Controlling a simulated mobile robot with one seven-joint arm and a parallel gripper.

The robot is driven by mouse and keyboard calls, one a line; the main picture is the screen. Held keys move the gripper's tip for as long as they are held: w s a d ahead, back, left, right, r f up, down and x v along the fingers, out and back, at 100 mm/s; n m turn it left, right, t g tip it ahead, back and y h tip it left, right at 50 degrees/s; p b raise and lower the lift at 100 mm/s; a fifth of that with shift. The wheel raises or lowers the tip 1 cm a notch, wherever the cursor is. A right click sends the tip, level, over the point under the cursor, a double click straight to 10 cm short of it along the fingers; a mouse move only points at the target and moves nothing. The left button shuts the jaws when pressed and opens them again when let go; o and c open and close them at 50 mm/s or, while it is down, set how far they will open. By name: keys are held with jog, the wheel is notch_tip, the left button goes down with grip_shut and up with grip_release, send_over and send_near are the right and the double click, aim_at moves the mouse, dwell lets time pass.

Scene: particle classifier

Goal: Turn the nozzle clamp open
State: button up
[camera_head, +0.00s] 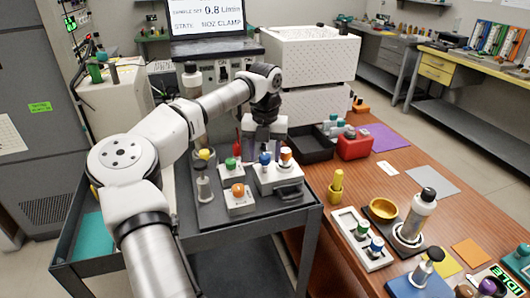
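The nozzle clamp cannot be singled out with certainty. A grey block (270,188) on the cart carries several upright pieces, among them a blue-topped one (265,159) and an orange-and-white one (286,155). My arm comes in from the lower left and bends down at the wrist. My gripper (264,147) points down just behind or at the top of this block. Its fingertips are small and partly hidden by the upright pieces, so I cannot tell whether they touch anything.
A smaller block (239,204) with an orange knob and a green-topped piece (231,164) stand close left of the gripper. A white perforated box (310,52) is behind. A red case (354,145) and black tray (308,148) sit at right. The wooden table (400,160) holds bottles and a bowl.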

aim_at(265, 155)
notch_tip(265, 155, up, 14)
jog(key=b, duration=0.1)
dwell(0.5)
jog(key=shift+f, duration=0.1)
